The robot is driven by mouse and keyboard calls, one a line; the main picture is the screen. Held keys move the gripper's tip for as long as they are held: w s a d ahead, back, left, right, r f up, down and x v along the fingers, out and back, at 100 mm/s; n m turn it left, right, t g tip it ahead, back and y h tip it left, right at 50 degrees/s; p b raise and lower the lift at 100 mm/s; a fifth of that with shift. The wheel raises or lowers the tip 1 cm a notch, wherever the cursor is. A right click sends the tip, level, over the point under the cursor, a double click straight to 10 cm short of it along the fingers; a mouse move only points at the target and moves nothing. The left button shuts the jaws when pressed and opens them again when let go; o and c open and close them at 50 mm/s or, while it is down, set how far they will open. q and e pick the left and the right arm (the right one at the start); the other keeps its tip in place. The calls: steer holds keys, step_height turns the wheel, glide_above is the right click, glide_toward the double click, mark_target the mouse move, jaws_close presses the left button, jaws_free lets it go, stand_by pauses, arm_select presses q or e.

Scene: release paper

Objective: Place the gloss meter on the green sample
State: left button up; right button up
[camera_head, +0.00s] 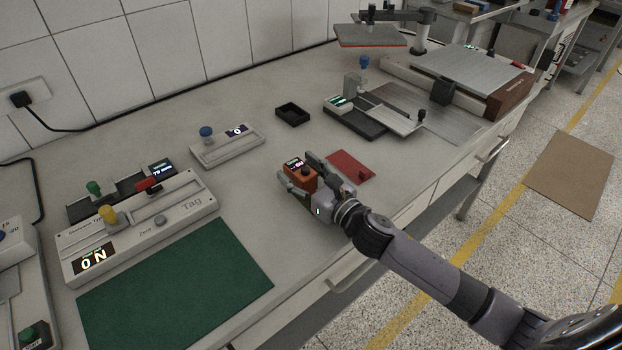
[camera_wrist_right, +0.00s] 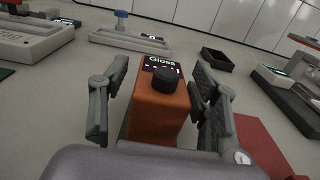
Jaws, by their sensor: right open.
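The gloss meter (camera_head: 299,172) is an orange box with a lit display and a black knob. It stands upright on the bench, and the wrist view shows it (camera_wrist_right: 158,108) with "Gloss" on its screen. My right gripper (camera_head: 302,176) is open, with one finger on each side of the meter; in the wrist view the fingers (camera_wrist_right: 160,100) look apart from its sides. A sliver of green shows low beside the meter in the wrist view; I cannot tell whether it is the green sample. A large dark green sheet (camera_head: 178,288) lies at the front left. My left gripper is not in view.
A red sheet (camera_head: 351,165) lies just right of the meter. Behind are a small black tray (camera_head: 292,114) and a device with a blue knob (camera_head: 228,147). The "Tag" device (camera_head: 140,232) stands left. Bare bench lies between these devices and the meter.

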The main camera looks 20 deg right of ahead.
steer(key=b+v, duration=0.2)
steer(key=v, duration=0.8)
steer(key=shift+v, duration=1)
